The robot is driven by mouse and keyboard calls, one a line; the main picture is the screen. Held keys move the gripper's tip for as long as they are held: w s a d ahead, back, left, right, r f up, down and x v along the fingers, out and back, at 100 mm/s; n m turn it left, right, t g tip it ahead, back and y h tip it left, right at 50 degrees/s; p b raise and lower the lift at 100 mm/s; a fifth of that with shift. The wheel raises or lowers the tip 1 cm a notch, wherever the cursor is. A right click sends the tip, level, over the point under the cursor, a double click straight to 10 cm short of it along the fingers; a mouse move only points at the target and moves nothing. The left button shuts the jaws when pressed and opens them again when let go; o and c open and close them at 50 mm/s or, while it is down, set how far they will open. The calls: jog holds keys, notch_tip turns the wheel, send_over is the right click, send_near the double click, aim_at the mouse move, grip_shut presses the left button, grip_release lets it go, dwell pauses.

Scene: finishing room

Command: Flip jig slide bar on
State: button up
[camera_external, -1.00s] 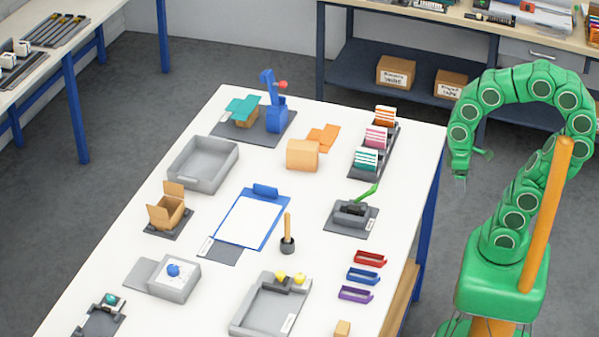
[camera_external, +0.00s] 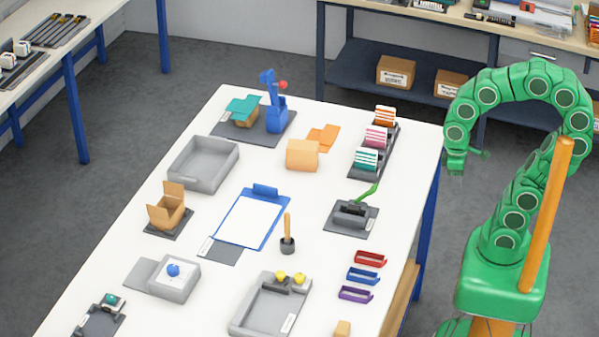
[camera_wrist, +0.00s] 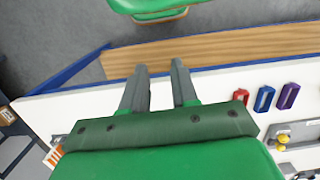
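My gripper (camera_external: 455,170) hangs beside the right edge of the white table, with nothing in it. In the wrist view my gripper (camera_wrist: 159,68) shows two grey fingers apart with a gap between them. No part is clearly marked as the jig slide bar. A grey fixture with a green lever (camera_external: 353,212) stands on a dark plate near the table's right side; its lever slants up to the right. A grey jig with a teal knob (camera_external: 101,314) is at the front left, partly cut off. I cannot tell which one bears the slide bar.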

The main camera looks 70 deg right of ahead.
jog(key=shift+n+t+y, duration=0.3)
jog(key=shift+n+t, duration=0.1)
jog(key=shift+n, duration=0.1)
jog(key=w+a, duration=0.1)
jog(key=w, duration=0.1)
jog(key=w+a, duration=0.1)
jog(key=w, duration=0.1)
jog(key=w+a, duration=0.1)
jog(key=w, duration=0.1)
jog(key=shift+r, duration=0.1)
grip_shut()
jog(key=w+a+f+t+y, duration=0.2)
jog(key=w+a, duration=1.1)
jog(key=w, duration=0.3)
jog(key=w+a+f+n+t+y, duration=0.1)
jog(key=w+a+f+t+y, duration=0.1)
jog(key=w+a, duration=1.1)
jog(key=w+y, duration=0.1)
jog(key=w, duration=0.2)
jog(key=shift+n, duration=0.3)
jog(key=shift+a, duration=0.1)
